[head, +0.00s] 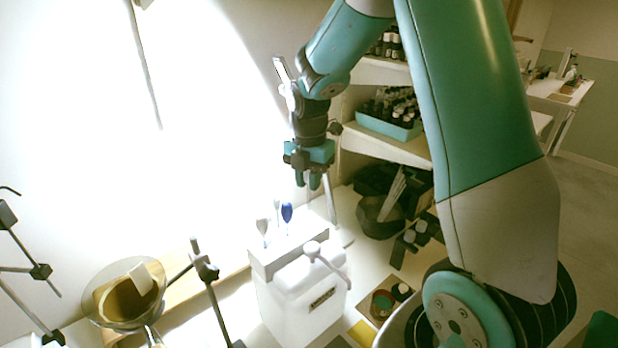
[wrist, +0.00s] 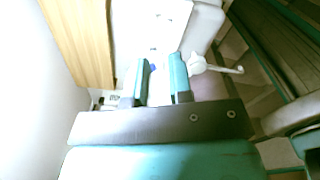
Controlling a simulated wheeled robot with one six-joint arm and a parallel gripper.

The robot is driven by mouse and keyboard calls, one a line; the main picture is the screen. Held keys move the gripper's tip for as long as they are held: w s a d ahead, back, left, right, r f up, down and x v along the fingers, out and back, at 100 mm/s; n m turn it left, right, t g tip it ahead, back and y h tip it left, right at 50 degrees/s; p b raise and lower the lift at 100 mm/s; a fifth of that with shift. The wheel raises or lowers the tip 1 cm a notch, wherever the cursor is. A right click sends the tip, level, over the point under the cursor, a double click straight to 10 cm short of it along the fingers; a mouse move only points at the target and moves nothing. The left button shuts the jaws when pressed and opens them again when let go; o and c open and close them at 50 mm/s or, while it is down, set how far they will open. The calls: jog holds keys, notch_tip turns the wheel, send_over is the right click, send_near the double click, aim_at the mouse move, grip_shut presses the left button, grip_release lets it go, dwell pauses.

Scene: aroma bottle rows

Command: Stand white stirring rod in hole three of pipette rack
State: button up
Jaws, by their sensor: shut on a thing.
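My gripper (head: 307,181) hangs fingers-down above and slightly right of the pipette rack (head: 262,262). In the wrist view, my gripper (wrist: 160,80) is shut on a pale, washed-out thing between its fingers, taken as the white stirring rod (wrist: 158,90). The rod's ends cannot be made out, and it is lost in the glare in the head view. The rack is a pale block with a blue-bulbed pipette (head: 287,212) and pale-bulbed ones (head: 262,226) upright in it. The rack's holes cannot be told apart.
A dark pot (head: 378,217) holding pale sticks and shelves with a teal bottle tray (head: 390,128) are at right.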

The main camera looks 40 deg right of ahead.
jog(key=shift+f, duration=0.2)
dwell(0.3)
jog(key=shift+f+b, duration=0.9)
jog(key=shift+f, duration=0.65)
jog(key=shift+f+b, duration=0.7)
jog(key=shift+f, duration=0.2)
jog(key=o, duration=0.9)
jog(key=shift+r, duration=0.15)
jog(key=shift+r+p, duration=2.2)
jog(key=shift+r, duration=0.2)
